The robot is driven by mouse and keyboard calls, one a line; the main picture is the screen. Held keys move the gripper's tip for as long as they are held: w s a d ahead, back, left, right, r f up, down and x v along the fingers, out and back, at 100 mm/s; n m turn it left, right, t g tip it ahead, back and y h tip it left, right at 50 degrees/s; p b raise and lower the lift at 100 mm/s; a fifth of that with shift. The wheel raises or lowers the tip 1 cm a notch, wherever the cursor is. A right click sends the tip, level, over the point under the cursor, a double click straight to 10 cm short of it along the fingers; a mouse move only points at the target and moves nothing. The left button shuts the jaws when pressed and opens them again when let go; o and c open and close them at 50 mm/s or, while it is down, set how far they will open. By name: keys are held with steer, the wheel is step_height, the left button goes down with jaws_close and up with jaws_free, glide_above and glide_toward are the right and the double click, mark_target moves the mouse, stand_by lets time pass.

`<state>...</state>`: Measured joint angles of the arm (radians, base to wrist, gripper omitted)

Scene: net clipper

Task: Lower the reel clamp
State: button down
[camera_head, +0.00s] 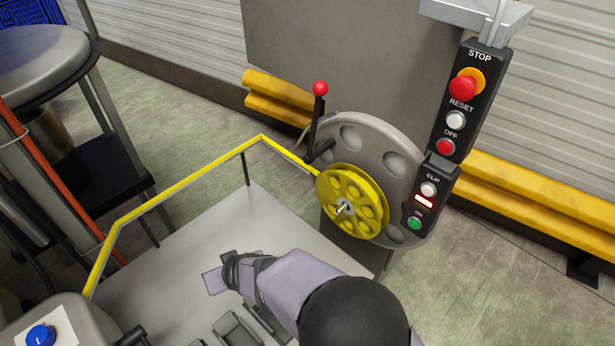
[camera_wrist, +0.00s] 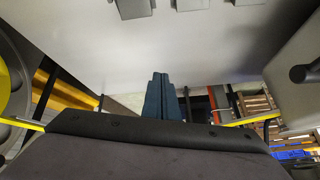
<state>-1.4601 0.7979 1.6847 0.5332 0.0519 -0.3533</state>
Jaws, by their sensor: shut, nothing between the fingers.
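The reel clamp appears to be the black lever (camera_head: 315,120) with a red ball knob (camera_head: 320,88) at its top. It stands nearly upright beside the upper left of the grey disc, above the yellow reel (camera_head: 352,202). Yellow strip runs from the reel. My gripper shows in the wrist view with its dark blue fingers together (camera_wrist: 160,80), shut and empty. In the head view my arm's end is over the grey table, below and left of the reel and apart from the lever. The lever's knob is not seen in the wrist view.
A black control box (camera_head: 468,105) with red, white and green buttons stands right of the reel. The yellow strip (camera_head: 185,182) runs above the grey table (camera_head: 165,265) on the left. A round steel stand (camera_head: 40,55) is at the upper left. Space around the knob looks free.

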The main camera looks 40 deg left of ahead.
steer(key=w+a+r+t+y, duration=0.35)
steer(key=w+a+r, duration=0.3)
steer(key=r, duration=0.45)
steer(key=w+a+r+t+y, duration=0.3)
steer(key=w+a+r+t, duration=0.3)
steer(key=r, duration=0.5)
steer(key=w+d+r+n+t+h, duration=0.2)
steer(key=w+d+r+t+h, duration=0.2)
steer(key=w+d+r+t, duration=0.5)
step_height(320, 180, up, 3)
steer(key=shift+w+d+r+n+h, duration=0.15)
steer(key=shift+w+d+n+h, duration=0.1)
steer(key=shift+n+h, duration=0.1)
steer(key=p+x, duration=0.5)
steer(key=x, duration=0.5)
steer(key=shift+w+d+f+p, duration=0.15)
steer(key=shift+d+f+p, duration=0.35)
steer(key=shift+d, duration=0.35)
steer(key=shift+w+d+f+p, duration=0.15)
steer(key=shift+d+f+p, duration=0.3)
steer(key=shift+d, duration=0.4)
